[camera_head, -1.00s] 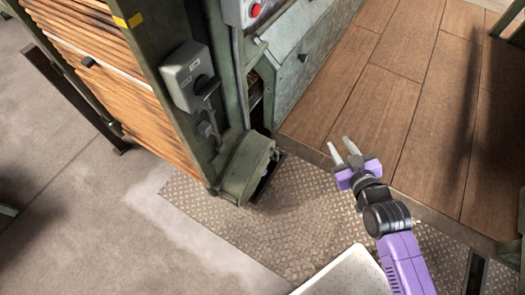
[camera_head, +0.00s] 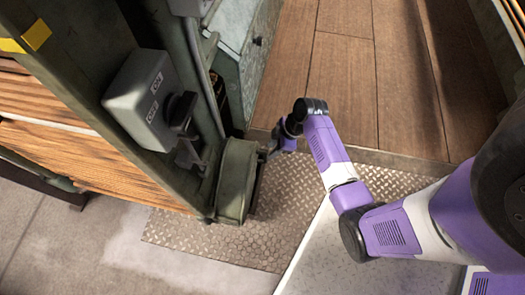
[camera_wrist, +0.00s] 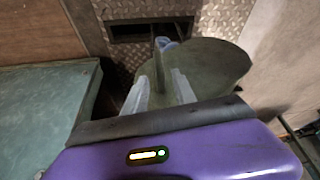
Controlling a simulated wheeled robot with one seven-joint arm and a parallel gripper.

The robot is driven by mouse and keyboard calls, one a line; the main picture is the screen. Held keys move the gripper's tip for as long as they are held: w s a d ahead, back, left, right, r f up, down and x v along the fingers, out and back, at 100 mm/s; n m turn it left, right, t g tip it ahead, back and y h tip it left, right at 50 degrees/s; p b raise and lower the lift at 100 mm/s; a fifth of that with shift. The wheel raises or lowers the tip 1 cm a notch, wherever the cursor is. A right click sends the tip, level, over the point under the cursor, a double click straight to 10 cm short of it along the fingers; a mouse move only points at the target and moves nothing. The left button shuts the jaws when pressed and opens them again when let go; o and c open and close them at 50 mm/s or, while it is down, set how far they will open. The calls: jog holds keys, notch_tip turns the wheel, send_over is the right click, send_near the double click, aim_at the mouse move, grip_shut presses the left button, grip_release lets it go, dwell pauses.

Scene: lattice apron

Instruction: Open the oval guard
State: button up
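The oval guard (camera_head: 236,182) is a dull green rounded cover low at the foot of the green machine post in the head view. In the wrist view the oval guard (camera_wrist: 218,62) is a broad rounded plate ahead and to the right of my gripper. My gripper (camera_wrist: 158,88) is open, its two pale fingers apart. A thin upright strip (camera_wrist: 158,66) shows between and beyond the fingers; I cannot tell whether they touch it. In the head view my gripper (camera_head: 265,152) is at the right side of the guard, its fingertips small and partly hidden.
A grey switch box (camera_head: 142,98) with a dark knob is on the post above the guard. A patterned metal plate (camera_head: 215,245) covers the floor below. A wooden floor (camera_head: 345,80) lies behind. In the wrist view a green panel (camera_wrist: 45,110) stands close on the left.

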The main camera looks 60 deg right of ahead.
aim_at(265, 156)
jog(key=b+x, duration=0.2)
jog(key=x, duration=0.5)
jog(key=shift+f, duration=0.1)
grip_shut()
jog(key=shift+s, duration=0.1)
dwell(1.2)
